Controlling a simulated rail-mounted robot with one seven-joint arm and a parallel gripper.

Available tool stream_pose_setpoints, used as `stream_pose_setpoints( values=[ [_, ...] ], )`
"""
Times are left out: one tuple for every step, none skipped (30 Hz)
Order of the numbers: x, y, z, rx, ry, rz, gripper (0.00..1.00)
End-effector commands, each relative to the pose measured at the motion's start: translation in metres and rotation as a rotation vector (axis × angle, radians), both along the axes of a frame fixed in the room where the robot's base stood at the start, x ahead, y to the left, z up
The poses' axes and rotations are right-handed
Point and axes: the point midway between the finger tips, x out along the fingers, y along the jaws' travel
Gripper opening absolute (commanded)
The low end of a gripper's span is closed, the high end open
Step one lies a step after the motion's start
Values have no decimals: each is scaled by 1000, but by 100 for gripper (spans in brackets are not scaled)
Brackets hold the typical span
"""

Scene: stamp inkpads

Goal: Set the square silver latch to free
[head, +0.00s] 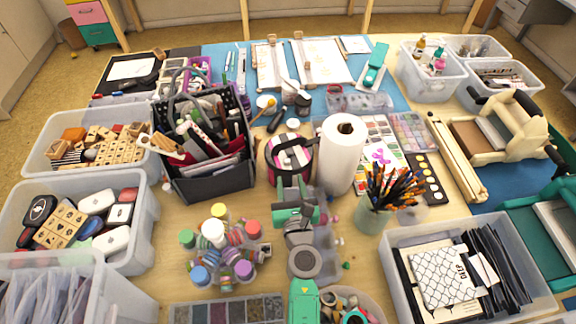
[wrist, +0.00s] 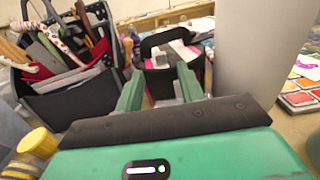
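A white paper roll (head: 342,155) stands right of my gripper. A black tool caddy (head: 215,178) is to the left. A bottle cluster (head: 220,245) stands at front left, a brush cup (head: 373,218) at right. Clear bins crowd the sides; little table is bare.

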Motion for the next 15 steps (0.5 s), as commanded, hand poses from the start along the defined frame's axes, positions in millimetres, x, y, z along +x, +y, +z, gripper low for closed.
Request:
stream_pose_setpoints(
  values=[
    [12, 1, -3, -1, -3, 0, 38],
    [18, 2, -3, -1, -3, 1, 38],
    [25, 3, -3, -1, -4, 1, 38],
    [30, 4, -3, -1, -3, 1, 38],
    [35, 4, -3, 0, -3, 1, 38],
    [41, 5, -3, 0, -3, 0, 38],
    [44, 5, -2, 1, -3, 0, 38],
    [47, 6, -2, 1, -3, 0, 38],
    [50, 6, -1, 2, -3, 0, 38],
    [52, 6, -1, 2, -3, 0, 38],
    [53, 6, 0, 2, -3, -1, 38],
    [54, 6, 0, 3, -3, -1, 38],
    [54, 6, 0, 3, -2, -1, 38],
    [54, 6, 1, 3, -2, -1, 38],
    [54, 6, 1, 3, -2, -1, 38]
  ],
)
